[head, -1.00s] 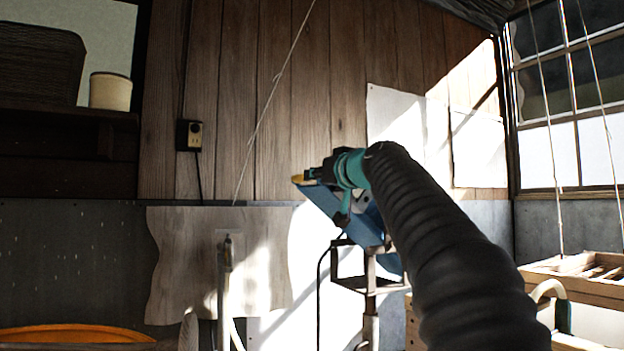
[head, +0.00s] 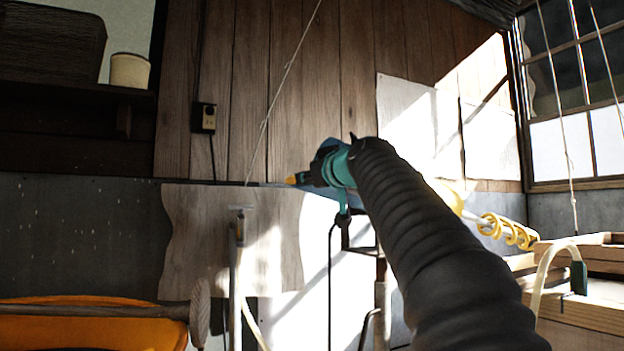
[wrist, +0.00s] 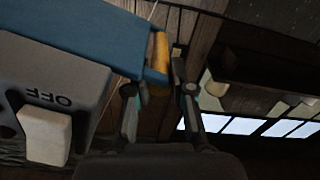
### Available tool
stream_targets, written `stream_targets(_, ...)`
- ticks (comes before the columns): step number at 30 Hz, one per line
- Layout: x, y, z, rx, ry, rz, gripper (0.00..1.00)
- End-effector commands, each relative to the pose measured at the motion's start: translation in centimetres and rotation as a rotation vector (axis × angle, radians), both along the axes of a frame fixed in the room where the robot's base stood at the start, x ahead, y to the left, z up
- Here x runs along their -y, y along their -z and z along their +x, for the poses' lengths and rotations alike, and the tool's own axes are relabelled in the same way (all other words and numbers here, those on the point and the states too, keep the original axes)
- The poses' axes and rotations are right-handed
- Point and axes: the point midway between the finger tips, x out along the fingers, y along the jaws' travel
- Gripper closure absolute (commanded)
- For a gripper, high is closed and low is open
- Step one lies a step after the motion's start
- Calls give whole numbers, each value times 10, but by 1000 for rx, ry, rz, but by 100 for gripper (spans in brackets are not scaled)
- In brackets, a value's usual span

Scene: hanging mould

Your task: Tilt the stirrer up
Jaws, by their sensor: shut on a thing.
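The stirrer has a blue body (head: 350,200), mostly hidden behind my arm in the head view. Its yellow spiral end (head: 505,230) sticks out to the right of my arm, sloping slightly down to the right. In the wrist view the blue body (wrist: 95,35) fills the upper left, with a grey switch box (wrist: 50,85) marked OFF and a white switch. My gripper (wrist: 155,82) is shut on the stirrer's yellow handle (wrist: 160,62). In the head view my gripper (head: 312,172) is at the stirrer's left end, beside the yellow tip.
A stand (head: 381,295) rises below the stirrer. A wooden crate (head: 590,310) with a pale hose stands at the right. An orange tub (head: 90,325) is at the lower left. A wavy board (head: 190,230) and a pipe stand left of centre. Cords hang near the window.

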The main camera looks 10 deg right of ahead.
Motion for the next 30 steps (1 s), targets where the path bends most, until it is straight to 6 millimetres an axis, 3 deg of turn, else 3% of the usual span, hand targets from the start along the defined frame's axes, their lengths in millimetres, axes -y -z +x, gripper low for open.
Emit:
stream_targets(4,-2,7,2,-17,-6,-2,100)
stream_targets(5,-2,7,2,-17,-6,-2,75)
stream_targets(8,-1,7,2,-16,-5,-3,52)
stream_targets(30,0,6,3,-15,-2,-1,52)
